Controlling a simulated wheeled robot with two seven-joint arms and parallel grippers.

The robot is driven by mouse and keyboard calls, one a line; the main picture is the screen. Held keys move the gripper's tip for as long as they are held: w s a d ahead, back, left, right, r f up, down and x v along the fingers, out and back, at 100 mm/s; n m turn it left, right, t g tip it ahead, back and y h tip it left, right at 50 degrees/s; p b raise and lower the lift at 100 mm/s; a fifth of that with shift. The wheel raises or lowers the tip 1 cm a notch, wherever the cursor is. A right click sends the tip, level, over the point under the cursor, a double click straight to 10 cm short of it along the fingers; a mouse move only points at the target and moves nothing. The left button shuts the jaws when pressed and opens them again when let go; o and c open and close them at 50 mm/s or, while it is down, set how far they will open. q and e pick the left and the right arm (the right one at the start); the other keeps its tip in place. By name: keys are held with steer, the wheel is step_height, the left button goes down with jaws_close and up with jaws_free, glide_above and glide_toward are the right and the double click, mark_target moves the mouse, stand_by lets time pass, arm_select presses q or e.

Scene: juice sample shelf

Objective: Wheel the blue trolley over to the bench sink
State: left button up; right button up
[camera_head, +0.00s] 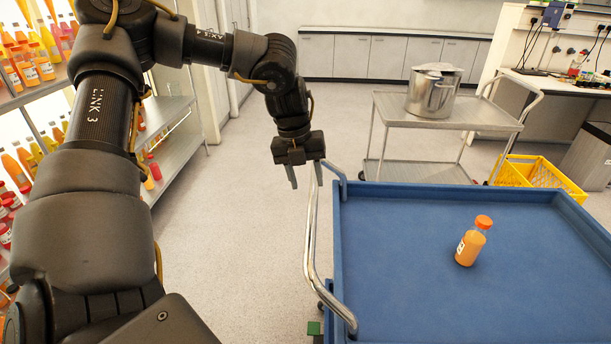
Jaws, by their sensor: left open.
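The blue trolley (400,228) stands at the right front, its near and right parts cut off by the picture edge. Its chrome push handle (311,240) runs along its left side. One bottle of orange juice (472,242) with an orange cap stands upright on its top. My left gripper (306,177) is open, pointing down at the far end of the handle; one finger is close to the bar, and I cannot tell whether they touch. My right gripper is not in view. I cannot make out a bench sink for certain.
Shelves (172,150) with many juice bottles stand on the left. A grey metal cart (395,113) with a steel pot (433,92) stands behind the trolley, beside a yellow crate (548,177). A bench (560,84) is at the right back. Floor (245,215) left of the trolley is clear.

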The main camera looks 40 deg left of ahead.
mark_target(311, 200)
arm_select(q)
steer(key=f+b, duration=0.3)
steer(key=f, duration=0.2)
steer(key=w+d+f+b, duration=0.1)
steer(key=f+b, duration=0.1)
steer(key=shift+f+b, duration=0.35)
steer(key=shift+f, duration=0.05)
steer(key=shift+w+d+f+b, duration=0.1)
steer(key=shift+d+f+b, duration=0.1)
steer(key=shift+f+b, duration=0.35)
steer(key=shift+r, duration=0.15)
steer(key=c, duration=0.4)
jaws_close()
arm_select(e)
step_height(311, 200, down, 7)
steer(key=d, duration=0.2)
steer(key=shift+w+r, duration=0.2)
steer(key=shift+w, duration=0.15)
